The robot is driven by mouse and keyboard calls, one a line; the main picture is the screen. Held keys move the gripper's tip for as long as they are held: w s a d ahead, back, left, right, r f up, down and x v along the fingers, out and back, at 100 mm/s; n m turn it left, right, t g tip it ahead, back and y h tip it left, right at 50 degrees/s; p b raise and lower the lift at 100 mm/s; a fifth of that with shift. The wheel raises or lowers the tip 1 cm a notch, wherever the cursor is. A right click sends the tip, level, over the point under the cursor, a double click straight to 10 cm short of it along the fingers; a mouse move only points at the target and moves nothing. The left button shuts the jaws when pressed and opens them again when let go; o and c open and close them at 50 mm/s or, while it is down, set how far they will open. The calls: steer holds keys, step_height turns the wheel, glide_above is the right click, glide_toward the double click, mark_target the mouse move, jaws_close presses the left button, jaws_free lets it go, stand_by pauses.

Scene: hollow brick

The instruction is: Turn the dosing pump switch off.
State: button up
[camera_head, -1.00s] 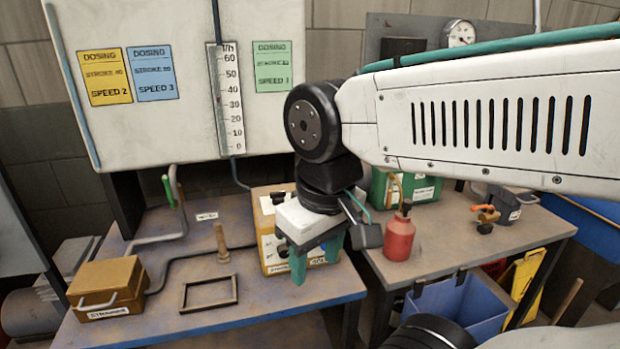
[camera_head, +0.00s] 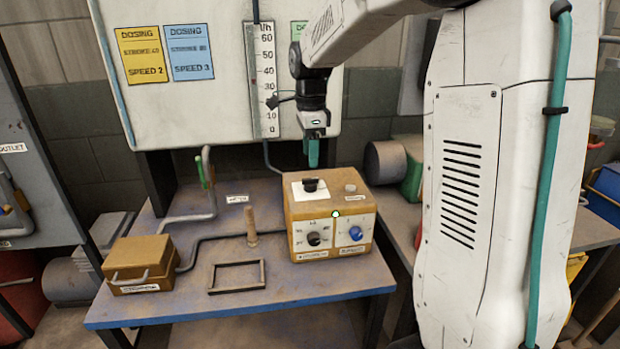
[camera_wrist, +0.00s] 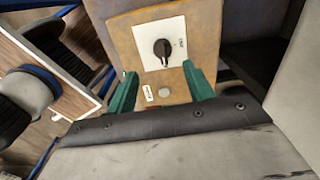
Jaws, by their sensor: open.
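The dosing pump (camera_head: 330,207) is a tan box on the blue-edged bench. The wrist view also shows this black switch (camera_wrist: 162,48) and the grey button (camera_wrist: 165,92). My gripper (camera_head: 312,160) points down above the pump's top, touching nothing. Its green fingers are spread apart and empty in the wrist view (camera_wrist: 163,88).
A small tan box with a handle (camera_head: 140,266), an empty dark frame (camera_head: 237,276) and a wooden peg (camera_head: 251,228) stand left of the pump. A white panel with a flow scale (camera_head: 263,80) rises behind the bench. My arm hides much of the right side.

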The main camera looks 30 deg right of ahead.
mark_target(310, 184)
steer(key=shift+w+d+f, duration=0.1)
steer(key=shift+w+f, duration=0.1)
steer(key=shift+f, duration=0.2)
step_height(310, 184, down, 7)
steer(key=shift+f, duration=0.1)
steer(key=c, duration=1)
